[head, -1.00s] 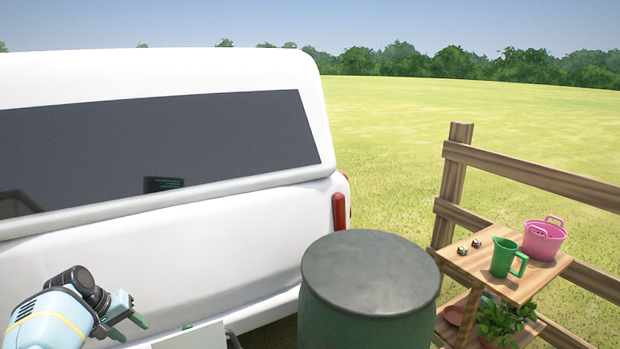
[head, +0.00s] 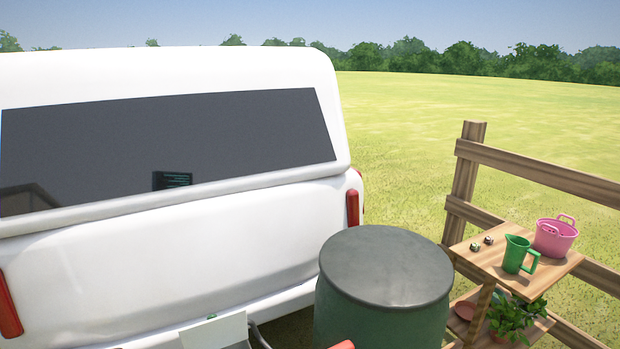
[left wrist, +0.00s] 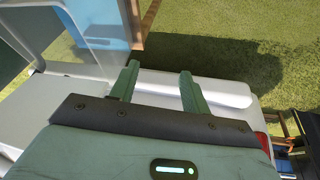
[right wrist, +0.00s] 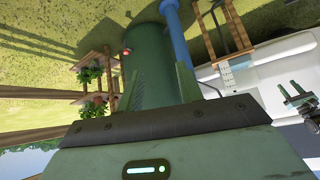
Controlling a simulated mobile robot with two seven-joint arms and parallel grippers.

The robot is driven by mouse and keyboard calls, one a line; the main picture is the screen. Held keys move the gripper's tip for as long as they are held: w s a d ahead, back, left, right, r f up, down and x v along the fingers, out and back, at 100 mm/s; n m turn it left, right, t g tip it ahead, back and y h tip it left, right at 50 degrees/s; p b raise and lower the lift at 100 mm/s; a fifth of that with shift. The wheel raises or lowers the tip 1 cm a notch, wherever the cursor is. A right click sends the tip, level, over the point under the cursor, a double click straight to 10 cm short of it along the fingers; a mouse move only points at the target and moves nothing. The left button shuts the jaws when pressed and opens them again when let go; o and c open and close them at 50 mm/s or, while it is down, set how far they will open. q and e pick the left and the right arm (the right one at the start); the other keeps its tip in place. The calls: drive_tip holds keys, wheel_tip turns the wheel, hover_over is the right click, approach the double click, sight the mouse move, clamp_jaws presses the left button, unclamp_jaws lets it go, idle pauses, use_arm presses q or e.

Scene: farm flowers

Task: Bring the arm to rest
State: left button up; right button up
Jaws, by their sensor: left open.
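My left gripper (left wrist: 160,86) shows in the left wrist view with its two green fingers spread apart and nothing between them. The white truck's bodywork and grass lie beyond it. My right gripper (right wrist: 158,88) shows in the right wrist view with its fingers apart. The green barrel (right wrist: 150,62) appears beyond and between them, and I see nothing held. A gripper with dark and teal parts, seemingly my left one, also shows at the right of the right wrist view. Neither gripper is visible in the head view.
The white truck (head: 180,240) fills the left of the head view. The green barrel (head: 385,270) stands beside it. A wooden shelf (head: 487,254) at right holds a green jug (head: 517,254) and a pink tub (head: 555,237), near a wooden fence (head: 465,185). Open grass lies behind.

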use_arm(q)
drive_tip(key=s+d+f+m+t+p, duration=0.15)
drive_tip(key=s+d+f, duration=0.35)
drive_tip(key=s, duration=0.5)
drive_tip(key=s+d+f+m+t, duration=0.1)
drive_tip(key=s+d+f+m, duration=0.15)
drive_tip(key=s+d, duration=0.6)
drive_tip(key=s+d+r+m+t+h, duration=0.1)
drive_tip(key=s+d+r, duration=0.3)
drive_tip(key=s, duration=0.5)
drive_tip(key=s+d+r+t+h+p, duration=0.1)
drive_tip(key=s+d+r, duration=0.3)
drive_tip(key=s+d, duration=0.3)
drive_tip(key=s, duration=0.3)
drive_tip(key=shift+r+m+p, duration=0.3)
drive_tip(key=shift+r+m, duration=0.1)
use_arm(e)
drive_tip(key=shift+t, duration=0.5)
drive_tip(key=r, duration=0.1)
drive_tip(key=w+r, duration=0.1)
drive_tip(key=r, duration=0.1)
drive_tip(key=w+r, duration=0.1)
drive_tip(key=shift+w+d+r, duration=0.15)
drive_tip(key=shift+w+r, duration=0.05)
drive_tip(key=shift+w, duration=0.05)
use_arm(q)
drive_tip(key=shift+d, duration=0.1)
